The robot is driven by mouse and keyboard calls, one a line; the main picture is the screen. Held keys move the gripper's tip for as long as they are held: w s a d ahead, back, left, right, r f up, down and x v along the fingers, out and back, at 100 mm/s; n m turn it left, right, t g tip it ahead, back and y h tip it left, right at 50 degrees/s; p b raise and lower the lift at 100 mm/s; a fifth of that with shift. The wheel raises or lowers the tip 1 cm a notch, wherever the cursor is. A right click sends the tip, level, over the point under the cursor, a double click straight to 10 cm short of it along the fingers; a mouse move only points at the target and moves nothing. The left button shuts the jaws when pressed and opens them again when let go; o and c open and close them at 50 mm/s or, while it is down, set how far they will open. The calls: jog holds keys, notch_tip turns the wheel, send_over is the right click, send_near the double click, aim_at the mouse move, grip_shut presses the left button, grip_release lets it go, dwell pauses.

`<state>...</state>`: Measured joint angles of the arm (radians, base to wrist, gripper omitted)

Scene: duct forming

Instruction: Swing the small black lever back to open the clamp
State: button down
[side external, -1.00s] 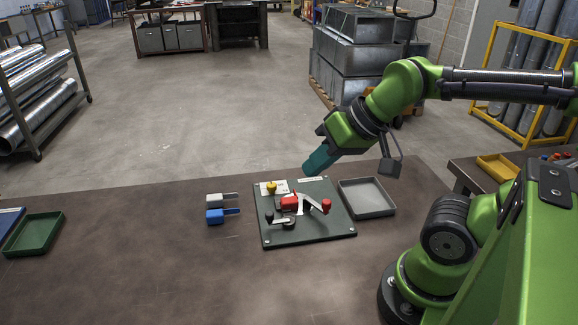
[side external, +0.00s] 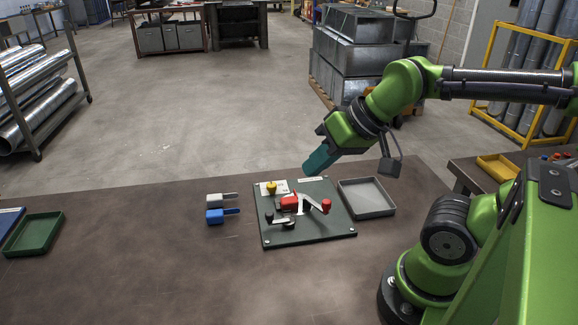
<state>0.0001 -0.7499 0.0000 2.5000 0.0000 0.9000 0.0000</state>
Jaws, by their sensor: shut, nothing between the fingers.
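The clamp board (side external: 330,225) is a dark green plate lying on the brown table. A red clamp body (side external: 287,203) with a pale metal arm sits at its middle, and a red knob (side external: 326,206) is at the right. The small black lever (side external: 271,217) is at the board's left part, its black knob end at the left; a dark round part (side external: 289,224) lies beside it. A yellow knob (side external: 271,187) stands at the board's back left. My gripper (side external: 314,168) has teal fingers, shut and empty, in the air above the board's back edge, apart from the lever.
A grey tray (side external: 367,198) sits just right of the board. Grey (side external: 221,199) and blue (side external: 220,216) handled pieces lie to its left. A green tray (side external: 34,234) is at the far left. The table's front and left middle are clear.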

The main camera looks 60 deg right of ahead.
aim_at(269, 213)
jog(key=c, duration=1.5)
grip_release()
jog(key=shift+f, duration=0.3)
jog(key=o, duration=0.5)
jog(key=w, duration=0.1)
jog(key=w+f+g, duration=0.1)
jog(key=shift+w+d, duration=0.1)
jog(key=shift+w, duration=0.2)
jog(key=shift+o, duration=0.2)
jog(key=w+d+f+m+g+h, duration=0.1)
jog(key=w+m+g, duration=0.3)
jog(key=w, duration=0.4)
jog(key=shift+w+d+f+g, duration=0.15)
jog(key=shift+d+f+g, duration=0.15)
jog(key=shift+f, duration=0.2)
jog(key=w+f+m, duration=0.1)
jog(key=f, duration=0.4)
jog(key=f+m+g, duration=0.1)
jog(key=f+m, duration=0.1)
jog(key=f, duration=0.3)
jog(key=w+d+f+m+h, duration=0.1)
jog(key=f+m, duration=0.1)
jog(key=f, duration=0.4)
jog(key=shift+w+d+f+g, duration=0.1)
jog(key=shift+w+g, duration=0.2)
jog(key=shift+w, duration=0.05)
